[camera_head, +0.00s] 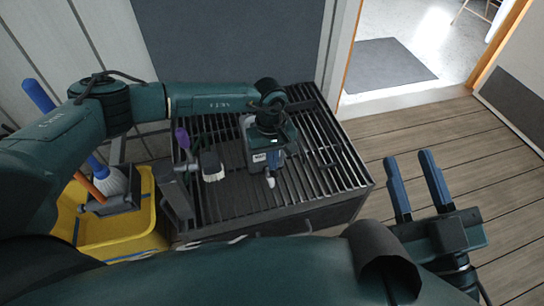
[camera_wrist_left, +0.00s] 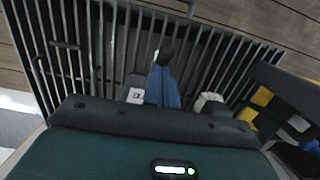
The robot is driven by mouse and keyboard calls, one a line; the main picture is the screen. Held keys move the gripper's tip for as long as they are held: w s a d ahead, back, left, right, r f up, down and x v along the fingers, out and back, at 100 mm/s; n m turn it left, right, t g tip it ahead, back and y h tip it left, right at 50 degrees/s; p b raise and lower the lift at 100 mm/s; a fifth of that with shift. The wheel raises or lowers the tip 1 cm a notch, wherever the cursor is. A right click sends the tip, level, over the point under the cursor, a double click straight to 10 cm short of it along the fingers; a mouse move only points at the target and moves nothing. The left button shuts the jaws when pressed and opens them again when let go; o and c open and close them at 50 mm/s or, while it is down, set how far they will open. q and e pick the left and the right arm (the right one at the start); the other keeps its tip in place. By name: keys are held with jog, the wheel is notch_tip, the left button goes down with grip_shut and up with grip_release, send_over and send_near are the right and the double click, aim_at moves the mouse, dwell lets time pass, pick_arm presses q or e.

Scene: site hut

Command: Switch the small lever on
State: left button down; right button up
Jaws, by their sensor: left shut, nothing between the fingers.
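My left gripper (camera_head: 271,166) points down over a black slatted top, its blue fingers together and empty. In the left wrist view its closed blue fingers (camera_wrist_left: 163,85) have a small dark knob-like piece (camera_wrist_left: 166,57) just past the tips. This may be the small lever; I cannot tell whether they touch. A pale-tipped piece (camera_head: 270,182) shows just below the fingers in the head view. The lever's base and position are largely hidden by my gripper. My right gripper (camera_head: 418,185) is open and empty, at right above the wooden floor.
The slatted bench top (camera_head: 340,178) also carries a white-bristled brush (camera_head: 212,166) left of my left gripper. A yellow bucket (camera_head: 105,238) with brushes stands at far left. The wooden floor (camera_head: 400,130) at right is clear up to the doorway.

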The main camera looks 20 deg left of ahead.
pick_arm(q)
jog(key=shift+s+d+f, duration=0.4)
jog(key=shift+s, duration=0.2)
jog(key=shift+w+a, duration=0.1)
jog(key=shift+w, duration=0.05)
jog(key=shift+w+a+r+b, duration=0.15)
jog(key=shift+w+a+b, duration=0.2)
jog(key=shift+w+b, duration=0.15)
